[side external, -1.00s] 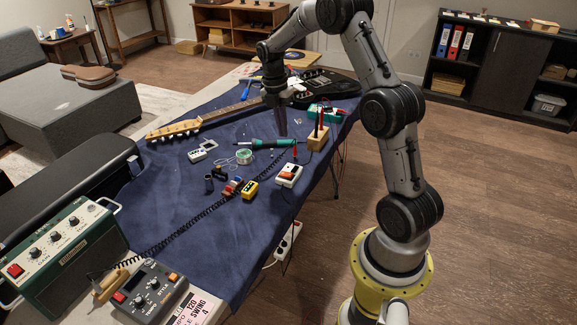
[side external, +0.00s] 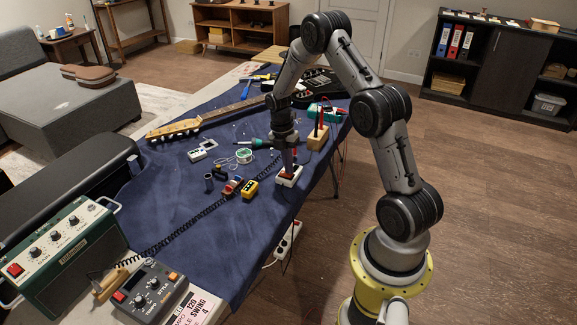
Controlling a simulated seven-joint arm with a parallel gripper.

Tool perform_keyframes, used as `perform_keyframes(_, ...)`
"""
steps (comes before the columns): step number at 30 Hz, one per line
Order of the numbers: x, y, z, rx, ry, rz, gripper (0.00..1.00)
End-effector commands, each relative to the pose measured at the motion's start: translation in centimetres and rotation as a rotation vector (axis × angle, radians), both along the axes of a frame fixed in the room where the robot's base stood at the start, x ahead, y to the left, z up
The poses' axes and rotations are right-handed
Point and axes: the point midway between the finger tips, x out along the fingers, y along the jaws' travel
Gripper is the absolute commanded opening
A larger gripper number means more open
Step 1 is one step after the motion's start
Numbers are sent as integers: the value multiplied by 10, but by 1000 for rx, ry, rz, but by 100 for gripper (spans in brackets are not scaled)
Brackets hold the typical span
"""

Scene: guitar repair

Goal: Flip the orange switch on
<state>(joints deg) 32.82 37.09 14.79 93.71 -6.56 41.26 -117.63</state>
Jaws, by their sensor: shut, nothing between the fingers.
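The small white switch box (side external: 291,180) lies on the blue cloth near the table's right edge. Its orange rocker is mostly hidden behind my fingers. My gripper (side external: 287,168) points down with its fingers shut and empty. The fingertips are at the top of the switch box; I cannot tell whether they touch the rocker or which way the rocker is tilted.
A yellow pedal (side external: 250,188) sits just left of the switch box. A wooden block (side external: 318,138) with upright probes stands behind it on the right. A solder spool (side external: 244,156) and a coiled black cable (side external: 190,222) lie to the left.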

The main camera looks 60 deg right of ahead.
Motion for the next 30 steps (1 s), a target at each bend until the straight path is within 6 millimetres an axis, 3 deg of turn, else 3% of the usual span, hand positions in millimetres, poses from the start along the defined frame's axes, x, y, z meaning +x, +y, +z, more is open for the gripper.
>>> perform_keyframes(21, -5, 1, -11, 3, 7, 0, 0)
perform_keyframes(30, 7, 1, -9, 2, 4, 1, 0)
